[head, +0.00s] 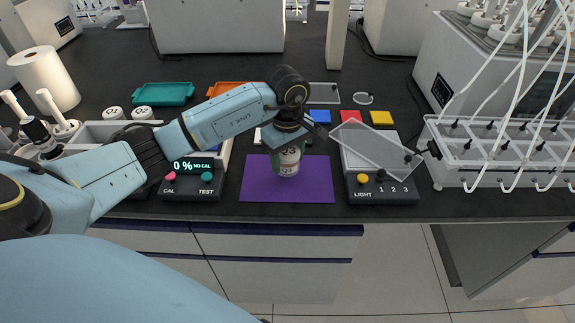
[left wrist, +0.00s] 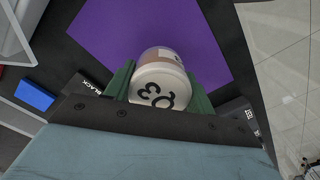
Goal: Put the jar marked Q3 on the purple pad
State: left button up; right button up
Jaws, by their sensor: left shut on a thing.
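The jar (head: 289,165), whose white lid reads Q3 in the left wrist view (left wrist: 158,88), is upright between the green fingers of my left gripper (head: 288,150). The gripper is shut on it from above. The jar is over the middle of the purple pad (head: 258,190), with pad showing around it. I cannot tell for sure whether its base touches the pad. The pad also shows in the left wrist view (left wrist: 110,32). My right gripper is not in view.
Left of the pad is a meter reading "0 % NO CAL" (head: 193,166); right is a light box (head: 383,191) with a clear tilted plate. Teal (head: 163,94) and orange trays lie behind. The bench's front edge is close.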

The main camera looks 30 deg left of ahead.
aim_at(287, 152)
pick_arm(q)
jog(key=shift+f, duration=1.35)
jog(key=shift+f, duration=0.1)
jog(key=o, duration=1.1)
jog(key=shift+c, duration=0.2)
notch_tip(287, 152, up, 12)
jog(key=shift+r, duration=0.15)
